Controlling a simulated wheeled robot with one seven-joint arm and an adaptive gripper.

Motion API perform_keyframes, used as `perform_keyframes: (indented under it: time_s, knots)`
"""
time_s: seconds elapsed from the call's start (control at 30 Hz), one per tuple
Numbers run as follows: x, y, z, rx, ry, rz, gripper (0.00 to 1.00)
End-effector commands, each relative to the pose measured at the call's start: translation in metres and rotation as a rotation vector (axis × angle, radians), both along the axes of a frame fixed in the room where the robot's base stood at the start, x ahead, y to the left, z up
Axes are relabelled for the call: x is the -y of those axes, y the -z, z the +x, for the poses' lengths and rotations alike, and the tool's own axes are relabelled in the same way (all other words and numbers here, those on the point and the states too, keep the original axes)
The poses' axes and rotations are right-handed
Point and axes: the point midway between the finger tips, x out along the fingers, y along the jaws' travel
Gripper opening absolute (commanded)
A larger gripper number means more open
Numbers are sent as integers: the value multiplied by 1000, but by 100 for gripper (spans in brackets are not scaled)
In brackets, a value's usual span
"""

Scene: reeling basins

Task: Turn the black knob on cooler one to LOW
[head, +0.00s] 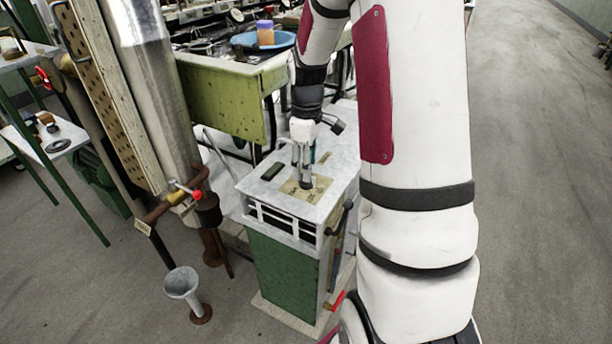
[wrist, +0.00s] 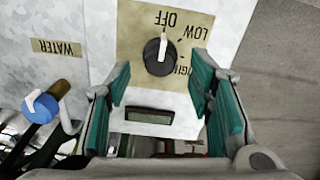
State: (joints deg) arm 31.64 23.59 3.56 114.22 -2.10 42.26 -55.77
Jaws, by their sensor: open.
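The black knob (wrist: 158,56) sits on a beige plate (wrist: 130,30) marked OFF, LOW and HIGH, all upside down in the wrist view. Its white pointer mark faces OFF; LOW is up and to the right of it. My gripper (wrist: 160,72) is open, with one teal-padded finger on each side of the knob in the picture. I see no clear contact. In the head view, my gripper (head: 304,178) is over the plate on top of the green-bodied cooler (head: 283,270) and hides much of the plate. I cannot make out the knob or a cooler number there.
A WATER label (wrist: 57,47) and a blue-capped valve (wrist: 41,106) are left in the wrist view. A dark rectangular panel (wrist: 149,116) lies below the knob. In the head view, a pipe (head: 150,80) and funnel (head: 183,283) stand left of the cooler. Floor at right is clear.

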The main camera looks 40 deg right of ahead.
Motion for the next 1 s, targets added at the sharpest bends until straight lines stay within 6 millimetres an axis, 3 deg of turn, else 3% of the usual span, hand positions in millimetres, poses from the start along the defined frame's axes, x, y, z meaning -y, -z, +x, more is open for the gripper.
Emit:
perform_keyframes:
  time_s: [0.2,0.57,0.8,1.0]
  knots:
    - [0,23,0,-1,0,0,48]
    - [0,27,0,0,0,-1,48]
    - [0,26,0,0,0,0,0]
    - [0,26,0,0,7,0,0]
